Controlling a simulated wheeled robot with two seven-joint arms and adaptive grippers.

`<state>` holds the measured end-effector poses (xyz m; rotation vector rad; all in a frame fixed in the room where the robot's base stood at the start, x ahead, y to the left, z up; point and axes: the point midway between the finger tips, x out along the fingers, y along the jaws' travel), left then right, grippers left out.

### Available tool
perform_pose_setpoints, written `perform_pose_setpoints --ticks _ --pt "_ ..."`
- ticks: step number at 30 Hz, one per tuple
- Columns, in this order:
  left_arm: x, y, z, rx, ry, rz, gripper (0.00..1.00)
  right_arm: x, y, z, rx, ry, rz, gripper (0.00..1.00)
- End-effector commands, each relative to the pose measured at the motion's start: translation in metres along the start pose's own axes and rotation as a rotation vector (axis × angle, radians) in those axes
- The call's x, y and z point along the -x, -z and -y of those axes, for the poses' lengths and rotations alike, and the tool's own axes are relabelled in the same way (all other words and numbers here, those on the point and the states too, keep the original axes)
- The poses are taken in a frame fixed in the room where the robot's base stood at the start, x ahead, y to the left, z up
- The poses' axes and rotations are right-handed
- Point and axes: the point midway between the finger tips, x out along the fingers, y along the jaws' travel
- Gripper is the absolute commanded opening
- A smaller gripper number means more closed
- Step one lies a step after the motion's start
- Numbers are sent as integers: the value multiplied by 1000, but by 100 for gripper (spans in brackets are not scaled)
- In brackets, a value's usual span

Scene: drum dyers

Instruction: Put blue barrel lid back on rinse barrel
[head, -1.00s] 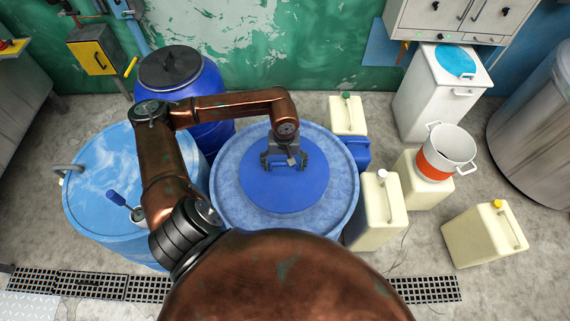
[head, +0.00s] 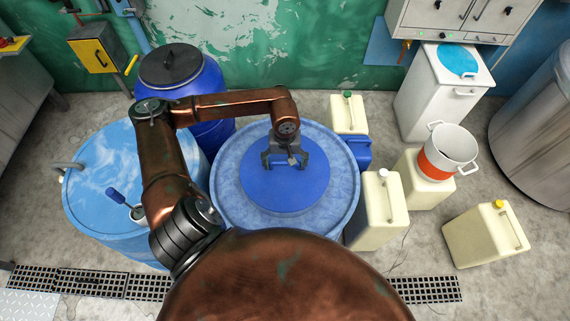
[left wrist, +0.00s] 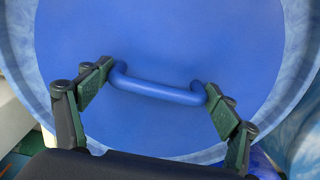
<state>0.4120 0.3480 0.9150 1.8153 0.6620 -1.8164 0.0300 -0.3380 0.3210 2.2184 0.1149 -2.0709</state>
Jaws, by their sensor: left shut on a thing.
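The blue barrel lid (head: 285,195) is a flat round disc over the middle of the rinse barrel (head: 225,199). A paler blue ring of the barrel's top shows all around it. I cannot tell whether the lid rests on the barrel or hangs just above it. My left gripper (head: 293,163) is above the far half of the lid. In the left wrist view, its green finger pads (left wrist: 158,84) sit at the two ends of the lid's blue bar handle (left wrist: 158,89), shut on it. My right gripper is out of view.
A light blue tub (head: 95,185) stands at left and a dark-lidded blue drum (head: 190,92) behind it. Cream canisters (head: 381,212) stand close on the right, with an orange-and-white pot (head: 437,160) beyond. Another canister (head: 486,236) stands farther right on open floor.

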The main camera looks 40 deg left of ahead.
Motion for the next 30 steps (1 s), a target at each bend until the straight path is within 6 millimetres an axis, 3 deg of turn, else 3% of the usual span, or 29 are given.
perform_pose_setpoints --ticks 19,20,27,30 --pt "-3 0 0 0 -1 -1 47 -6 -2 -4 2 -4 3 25" --pt "-3 0 0 0 -1 -1 84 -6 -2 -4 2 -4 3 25" --pt "-3 0 0 0 -1 -1 100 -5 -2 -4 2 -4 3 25" --pt "-3 0 0 0 0 0 100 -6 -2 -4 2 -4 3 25"
